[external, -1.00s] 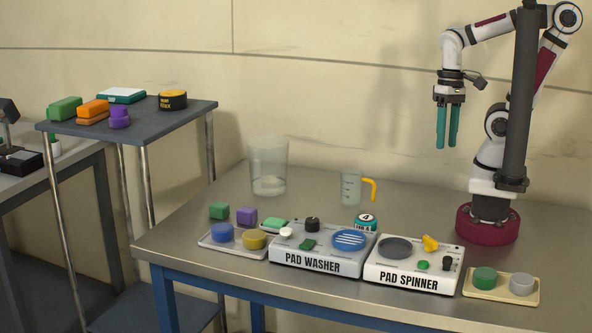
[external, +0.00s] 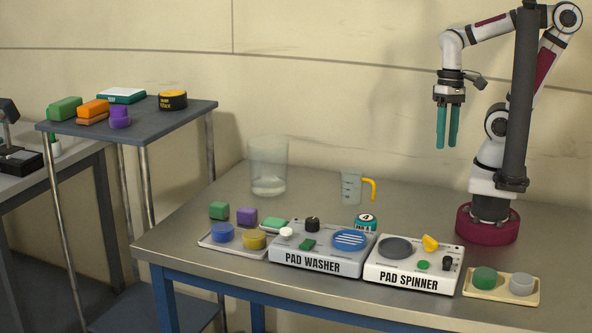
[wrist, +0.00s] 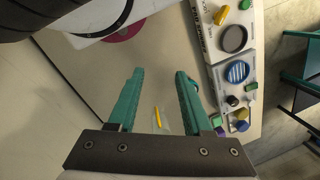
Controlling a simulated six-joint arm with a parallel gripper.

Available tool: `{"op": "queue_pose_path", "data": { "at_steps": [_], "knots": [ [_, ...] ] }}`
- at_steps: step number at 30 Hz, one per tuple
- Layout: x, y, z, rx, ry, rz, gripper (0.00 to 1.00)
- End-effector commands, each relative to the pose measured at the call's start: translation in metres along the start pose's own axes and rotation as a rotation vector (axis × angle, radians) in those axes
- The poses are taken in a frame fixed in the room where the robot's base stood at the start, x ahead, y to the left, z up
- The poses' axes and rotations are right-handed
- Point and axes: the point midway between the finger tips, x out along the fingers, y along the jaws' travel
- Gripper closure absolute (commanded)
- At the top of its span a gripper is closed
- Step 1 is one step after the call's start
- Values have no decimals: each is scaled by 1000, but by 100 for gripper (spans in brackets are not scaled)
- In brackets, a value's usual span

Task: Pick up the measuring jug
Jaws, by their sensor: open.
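The measuring jug (external: 351,188) is a clear, see-through cup with dark markings and a yellow-orange handle on its right side. It stands upright on the metal table in the external view. In the wrist view its yellow handle (wrist: 157,116) shows between and beyond my fingers, and the clear body (wrist: 162,128) is faint and partly hidden by the gripper mount. My gripper (external: 447,142) has two teal fingers pointing down. It is open and empty, high above the table and to the right of the jug. It also shows in the wrist view (wrist: 157,76).
A large clear bucket (external: 268,165) stands left of the jug. A small teal tin (external: 366,223) sits in front of it, behind the pad washer (external: 305,262) and pad spinner (external: 384,280). Trays with coloured pads flank these. The table right of the jug is clear.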

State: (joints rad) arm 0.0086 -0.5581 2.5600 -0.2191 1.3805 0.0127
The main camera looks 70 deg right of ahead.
Motion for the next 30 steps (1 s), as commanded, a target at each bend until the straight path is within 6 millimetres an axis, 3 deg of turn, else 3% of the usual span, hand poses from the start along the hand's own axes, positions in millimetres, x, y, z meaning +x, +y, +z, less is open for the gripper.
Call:
{"op": "queue_pose_path", "data": {
  "at_steps": [17,20,23,25,27,30],
  "knots": [
    [0,0,0,0,0,0,53],
    [-6,-7,-14,-19,14,5,53],
    [-25,-38,-77,-105,84,24,53],
    [-33,-74,-144,-198,159,43,53],
    [-31,-114,-210,-292,237,58,53],
    [-12,-165,-286,-410,335,74,53]
  ]
}}
